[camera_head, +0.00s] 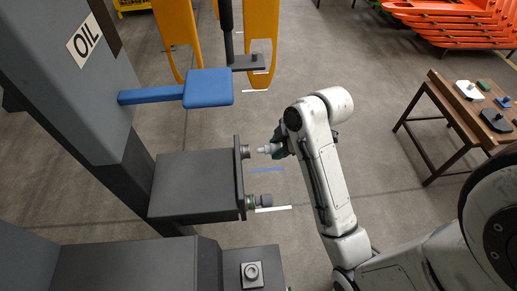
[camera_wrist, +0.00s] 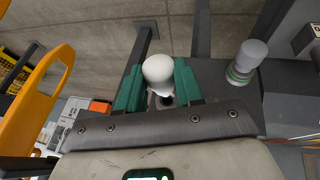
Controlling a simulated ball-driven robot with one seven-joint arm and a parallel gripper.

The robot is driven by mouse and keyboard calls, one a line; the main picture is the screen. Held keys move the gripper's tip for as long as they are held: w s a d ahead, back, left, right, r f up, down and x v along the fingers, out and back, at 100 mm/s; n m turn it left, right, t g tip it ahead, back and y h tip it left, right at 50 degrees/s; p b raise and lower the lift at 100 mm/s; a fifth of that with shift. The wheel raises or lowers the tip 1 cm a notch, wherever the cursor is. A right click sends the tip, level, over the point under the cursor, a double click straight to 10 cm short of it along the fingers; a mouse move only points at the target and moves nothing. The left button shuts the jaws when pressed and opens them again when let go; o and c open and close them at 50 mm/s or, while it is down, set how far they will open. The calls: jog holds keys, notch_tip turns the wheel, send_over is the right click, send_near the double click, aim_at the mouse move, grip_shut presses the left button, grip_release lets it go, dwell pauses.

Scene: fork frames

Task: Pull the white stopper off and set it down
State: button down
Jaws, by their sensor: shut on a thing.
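The white stopper (camera_head: 264,149) is between the fingertips of my gripper (camera_head: 277,147). In the wrist view the stopper's rounded white end (camera_wrist: 158,69) shows between the two green fingers of my gripper (camera_wrist: 159,86), which are shut on it. In the head view the stopper points left at a short grey port (camera_head: 244,151) on the side of a dark grey box, with a small gap between them. In the wrist view a dark round opening (camera_wrist: 167,102) shows just below the stopper. The stopper's middle is partly hidden by the fingers.
A grey cap with a green ring (camera_head: 264,200) sits on a second port of the grey box (camera_head: 190,185). A blue paddle (camera_head: 208,88) juts out above the box. A brown table (camera_head: 432,148) with small items stands at the right. Floor lies open between.

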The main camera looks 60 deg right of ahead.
jog(key=shift+s, duration=0.1)
jog(key=s+d+p, duration=0.1)
jog(key=s+d, duration=0.1)
jog(key=s, duration=0.1)
jog(key=shift+d+p, duration=0.2)
jog(key=shift+p, duration=0.2)
